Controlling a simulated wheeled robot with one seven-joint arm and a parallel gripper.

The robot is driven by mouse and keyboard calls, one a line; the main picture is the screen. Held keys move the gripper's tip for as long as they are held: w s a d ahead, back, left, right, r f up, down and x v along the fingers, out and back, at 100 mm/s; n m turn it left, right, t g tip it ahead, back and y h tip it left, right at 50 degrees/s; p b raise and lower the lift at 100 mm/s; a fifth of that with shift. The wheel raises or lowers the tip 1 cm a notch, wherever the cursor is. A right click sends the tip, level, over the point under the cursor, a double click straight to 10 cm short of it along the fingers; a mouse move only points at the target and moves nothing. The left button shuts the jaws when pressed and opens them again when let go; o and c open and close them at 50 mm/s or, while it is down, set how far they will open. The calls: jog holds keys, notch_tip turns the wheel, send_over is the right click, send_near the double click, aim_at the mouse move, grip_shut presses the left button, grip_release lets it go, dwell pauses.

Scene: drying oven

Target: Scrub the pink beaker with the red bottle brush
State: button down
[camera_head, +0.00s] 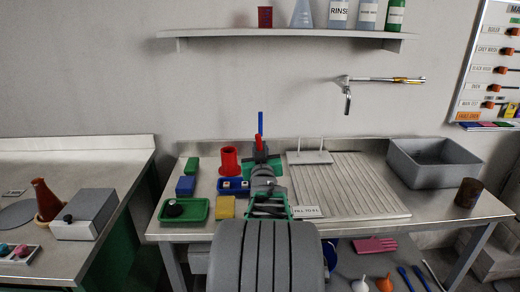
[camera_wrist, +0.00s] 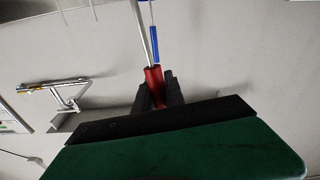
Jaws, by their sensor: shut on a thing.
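My gripper (camera_head: 261,152), pointing away toward the back wall, is shut on a red handle (camera_wrist: 153,80), which I take to be the red bottle brush. The red also shows above the fingers in the head view (camera_head: 257,142). A thin grey rod runs up from the handle in the wrist view. A slim blue bar (camera_head: 261,123) stands upright by it and shows in the wrist view (camera_wrist: 155,44); I cannot tell whether it is joined to the brush. No clearly pink beaker shows. A dark red cup (camera_head: 265,17) stands on the shelf.
On the bench left of my arm are a red cylinder (camera_head: 229,161), a green tray (camera_head: 201,209), a blue rack (camera_head: 226,192) and small blocks. Right are a ribbed drainboard (camera_head: 350,185), a grey basin (camera_head: 425,172) and a brown beaker (camera_head: 468,193). A tap (camera_head: 348,95) juts from the wall.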

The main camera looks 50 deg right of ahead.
jog(key=shift+f+b, duration=0.85)
jog(key=shift+b, duration=0.15)
dwell(0.4)
